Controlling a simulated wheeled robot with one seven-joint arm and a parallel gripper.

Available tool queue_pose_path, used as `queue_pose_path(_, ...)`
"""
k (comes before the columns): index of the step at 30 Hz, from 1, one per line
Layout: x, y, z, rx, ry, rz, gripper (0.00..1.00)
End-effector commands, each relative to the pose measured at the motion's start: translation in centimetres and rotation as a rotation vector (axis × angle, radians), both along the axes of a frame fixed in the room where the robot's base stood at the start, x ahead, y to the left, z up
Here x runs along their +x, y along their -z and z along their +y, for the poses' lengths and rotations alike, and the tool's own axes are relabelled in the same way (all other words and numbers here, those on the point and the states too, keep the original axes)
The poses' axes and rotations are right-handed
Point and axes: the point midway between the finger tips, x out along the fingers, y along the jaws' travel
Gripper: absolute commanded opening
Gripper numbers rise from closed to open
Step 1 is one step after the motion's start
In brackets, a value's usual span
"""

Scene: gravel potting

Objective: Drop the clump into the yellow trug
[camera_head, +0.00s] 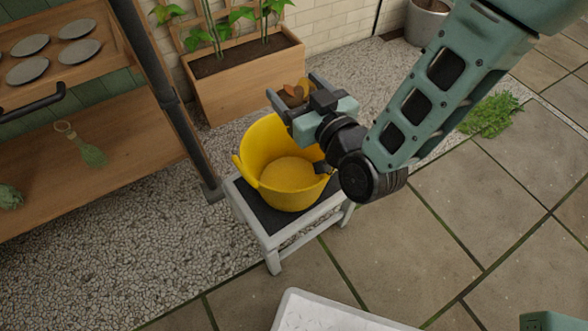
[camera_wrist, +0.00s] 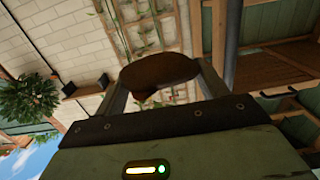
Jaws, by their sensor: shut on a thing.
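The yellow trug (camera_head: 256,150) stands upright on a small stool with a dark top (camera_head: 250,205). Its inside looks empty where I can see it; my gripper hides part of its right rim. My gripper (camera_head: 290,95) is above the trug's back right rim, shut on the clump (camera_head: 294,92). The clump is brown with some orange leafy bits on top. In the wrist view the clump (camera_wrist: 158,74) is a dark brown mass between the two fingers of my gripper (camera_wrist: 160,85).
A wooden planter (camera_head: 250,80) with climbing plants stands behind the trug. A wooden shelf unit (camera_head: 75,140) with grey saucers is at the left. A white tray (camera_head: 325,315) is at the front. Green foliage (camera_head: 490,115) lies on the paving at the right.

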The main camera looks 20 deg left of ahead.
Motion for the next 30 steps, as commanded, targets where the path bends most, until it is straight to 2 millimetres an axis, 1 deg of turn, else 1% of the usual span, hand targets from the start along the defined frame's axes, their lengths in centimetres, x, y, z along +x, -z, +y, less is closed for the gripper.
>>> queue_pose_path(5,0.0,1.4,0.0,-0.001,0.0,0.001,0.5)
queue_pose_path(12,0.0,4.3,0.0,-0.002,0.001,0.001,0.5)
queue_pose_path(15,0.0,5.2,0.0,-0.001,0.001,-0.001,0.5)
queue_pose_path(19,0.0,5.8,0.0,-0.001,0.001,-0.001,0.5)
queue_pose_path(27,0.1,5.8,0.0,0.0,0.001,0.0,0.5)
queue_pose_path(28,0.1,5.8,0.0,0.0,0.001,0.0,0.81)
queue_pose_path(30,0.0,5.8,0.0,0.0,0.001,0.0,0.98)
